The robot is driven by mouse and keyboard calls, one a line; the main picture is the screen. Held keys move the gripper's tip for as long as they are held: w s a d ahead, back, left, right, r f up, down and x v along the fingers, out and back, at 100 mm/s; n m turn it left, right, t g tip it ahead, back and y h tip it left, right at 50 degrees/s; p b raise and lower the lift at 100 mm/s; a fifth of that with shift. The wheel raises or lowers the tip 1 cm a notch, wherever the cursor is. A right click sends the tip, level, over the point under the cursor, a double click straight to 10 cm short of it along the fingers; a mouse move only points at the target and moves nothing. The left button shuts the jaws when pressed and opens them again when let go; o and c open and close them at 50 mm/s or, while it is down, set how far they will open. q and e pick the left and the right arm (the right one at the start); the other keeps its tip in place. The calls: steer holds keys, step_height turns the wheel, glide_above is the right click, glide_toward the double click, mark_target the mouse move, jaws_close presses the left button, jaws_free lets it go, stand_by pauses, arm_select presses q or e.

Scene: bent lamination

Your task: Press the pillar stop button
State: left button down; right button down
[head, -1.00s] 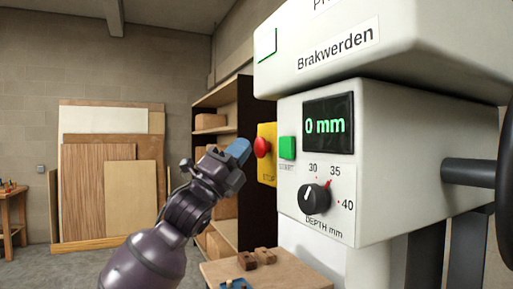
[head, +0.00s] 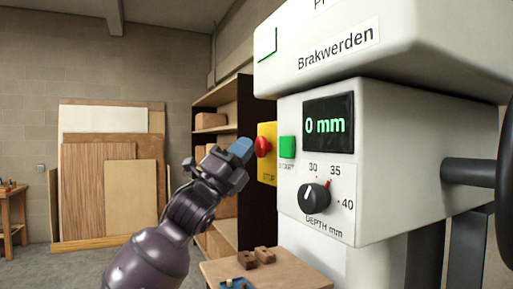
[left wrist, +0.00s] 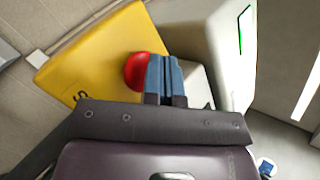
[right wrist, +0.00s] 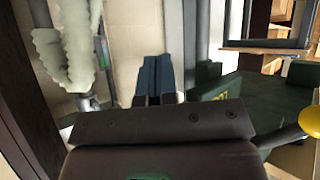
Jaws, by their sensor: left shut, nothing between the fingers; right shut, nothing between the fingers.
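The red stop button (head: 262,146) sits on a yellow plate (head: 268,173) marked STOP, at the left side of the white machine head. My left gripper (head: 241,150) is shut and empty, its blue fingertips just left of the button in the head view. In the left wrist view the red button (left wrist: 136,72) is partly hidden behind the shut blue fingers (left wrist: 163,75); I cannot tell whether they touch it. My right gripper (right wrist: 156,76) is shut and empty in the right wrist view, away from the button, and it is not in the head view.
A green START button (head: 287,147) is right beside the stop button. A wooden table (head: 290,272) with small blocks stands below. In the right wrist view a green machine (right wrist: 232,115) stands to the right.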

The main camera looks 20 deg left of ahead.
arm_select(q)
steer(key=shift+w+d, duration=0.1)
arm_select(e)
steer(key=shift+w, duration=0.2)
arm_select(q)
steer(key=shift+w, duration=0.1)
arm_select(e)
steer(key=shift+w+r, duration=0.2)
steer(key=shift+w, duration=0.05)
steer(key=shift+s, duration=0.1)
arm_select(q)
steer(key=shift+s+a, duration=0.55)
steer(key=shift+s, duration=0.2)
arm_select(e)
steer(key=shift+s+r, duration=0.1)
steer(key=shift+s, duration=0.2)
steer(key=shift+w, duration=0.15)
